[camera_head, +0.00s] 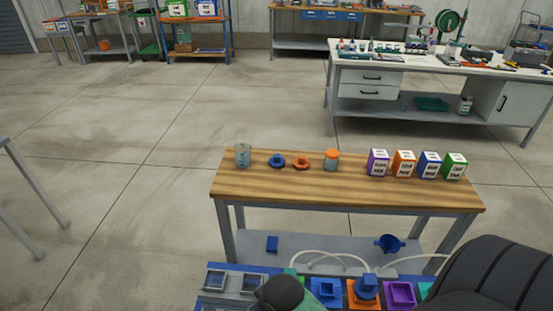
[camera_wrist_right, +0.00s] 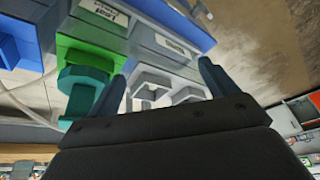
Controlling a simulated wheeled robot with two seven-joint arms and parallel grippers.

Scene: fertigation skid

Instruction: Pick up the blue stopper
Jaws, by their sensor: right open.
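A small round blue piece with a wide flange (camera_head: 277,161), which looks like the blue stopper, sits on the wooden bench top (camera_head: 345,190). It lies between a clear jar (camera_head: 243,156) and a similar orange piece (camera_head: 302,162). My right gripper (camera_wrist_right: 163,85) is open and empty in the right wrist view, over the skid with its grey square frames (camera_wrist_right: 152,83). The blue piece on the bench does not show in that view. My left gripper is not in view.
An orange-lidded jar (camera_head: 331,160) and purple, orange, blue and green boxes (camera_head: 430,165) stand farther right on the bench. A blue funnel (camera_head: 390,243) and blue block (camera_head: 272,244) are on the lower shelf. A green block (camera_wrist_right: 90,62) with a teal fitting is beside my right gripper.

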